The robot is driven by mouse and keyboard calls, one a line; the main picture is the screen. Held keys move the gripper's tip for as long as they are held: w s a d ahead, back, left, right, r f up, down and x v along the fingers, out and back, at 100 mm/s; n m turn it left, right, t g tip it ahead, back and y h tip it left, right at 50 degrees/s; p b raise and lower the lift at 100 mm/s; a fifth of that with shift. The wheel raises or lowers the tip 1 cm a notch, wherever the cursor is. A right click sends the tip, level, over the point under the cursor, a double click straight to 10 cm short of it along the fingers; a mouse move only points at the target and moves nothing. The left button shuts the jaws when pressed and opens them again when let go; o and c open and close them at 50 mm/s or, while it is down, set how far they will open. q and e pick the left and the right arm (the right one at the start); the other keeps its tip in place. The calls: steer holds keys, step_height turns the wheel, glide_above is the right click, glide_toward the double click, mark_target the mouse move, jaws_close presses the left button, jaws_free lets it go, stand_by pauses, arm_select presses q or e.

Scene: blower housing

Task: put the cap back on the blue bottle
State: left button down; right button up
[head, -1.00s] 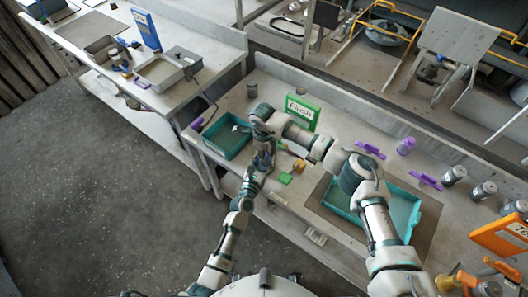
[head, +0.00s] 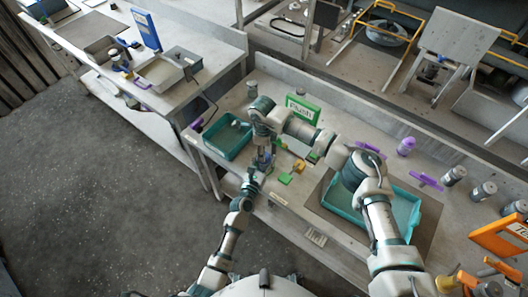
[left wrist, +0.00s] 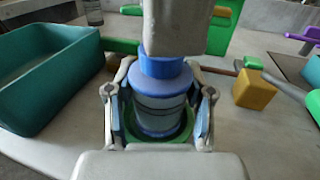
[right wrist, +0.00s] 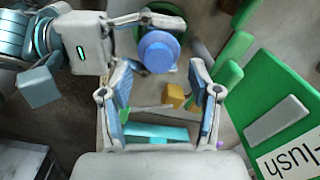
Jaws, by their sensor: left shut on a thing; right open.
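The blue bottle (left wrist: 160,103) stands upright on a round green base (left wrist: 178,136) on the bench. My left gripper (head: 260,166) is shut around its body; its fingers show on both sides in the left wrist view (left wrist: 159,96). A blue cap (left wrist: 161,67) sits on the bottle's top and looks level; how tightly it is seated I cannot tell. The cap also shows from above in the right wrist view (right wrist: 159,51). My right gripper (right wrist: 157,75) is open and empty, pointing down close to the cap. Its arm hides part of the bottle in the head view.
A teal tray (left wrist: 40,95) is left of the bottle. A yellow block (left wrist: 254,90) and green pieces lie right of it. A green "Flush" sign (head: 303,108) stands behind. A larger teal tray (head: 399,237) lies on the right, near purple items.

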step_height(320, 180, up, 9)
stand_by(0.3)
steer(key=shift+s+a, duration=0.1)
arm_select(q)
steer(key=shift+c, duration=1.7)
jaws_free()
steer(key=shift+s+a+f, duration=0.1)
steer(key=shift+s+a, duration=0.05)
steer(key=shift+s, duration=0.35)
steer(key=v, duration=1.1)
